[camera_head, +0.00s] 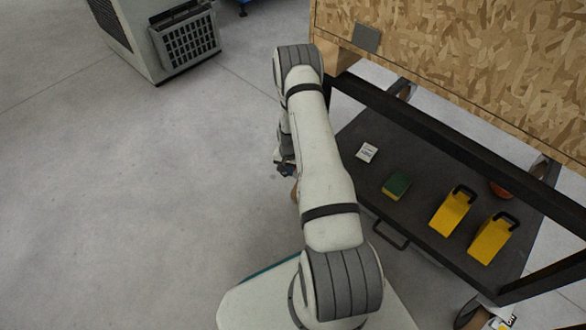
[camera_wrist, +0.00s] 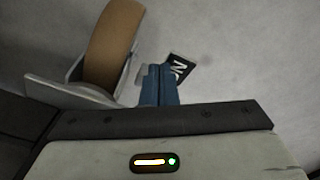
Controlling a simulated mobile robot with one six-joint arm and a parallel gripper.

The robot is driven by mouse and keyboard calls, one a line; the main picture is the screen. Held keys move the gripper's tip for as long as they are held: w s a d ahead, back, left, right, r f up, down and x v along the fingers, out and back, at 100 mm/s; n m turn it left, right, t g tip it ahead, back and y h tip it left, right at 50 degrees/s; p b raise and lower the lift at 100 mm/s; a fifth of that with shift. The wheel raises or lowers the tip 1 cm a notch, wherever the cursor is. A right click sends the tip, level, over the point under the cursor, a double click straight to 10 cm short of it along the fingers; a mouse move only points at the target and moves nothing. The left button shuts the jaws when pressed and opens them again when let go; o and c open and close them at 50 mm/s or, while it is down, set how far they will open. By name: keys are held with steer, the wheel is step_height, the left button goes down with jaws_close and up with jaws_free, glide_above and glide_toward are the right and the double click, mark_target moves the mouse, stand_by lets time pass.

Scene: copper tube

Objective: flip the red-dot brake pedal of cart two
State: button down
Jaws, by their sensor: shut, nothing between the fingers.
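My gripper (camera_wrist: 158,85) has blue fingers closed together with nothing between them. In the head view my gripper (camera_head: 285,168) is low beside the left side of the dark cart (camera_head: 367,190), partly hidden by my arm. In the wrist view a black pedal with white "ON" lettering (camera_wrist: 182,68) shows just right of the fingertips; I cannot tell whether they touch. A tan caster wheel (camera_wrist: 113,42) in a grey metal fork (camera_wrist: 70,98) is left of the fingers. No red dot is visible on the pedal.
The cart deck holds a white labelled item (camera_head: 367,152), a green-and-yellow sponge (camera_head: 396,185) and two yellow wedges (camera_head: 452,212) with black handles. A wooden crate (camera_head: 470,65) is above. Another caster (camera_head: 476,318) is at bottom right.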

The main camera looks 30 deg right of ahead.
steer(key=shift+f+b, duration=0.45)
steer(key=shift+f, duration=0.25)
steer(key=shift+r, duration=0.1)
step_height(320, 180, up, 7)
steer(key=p, duration=0.4)
stand_by(0.6)
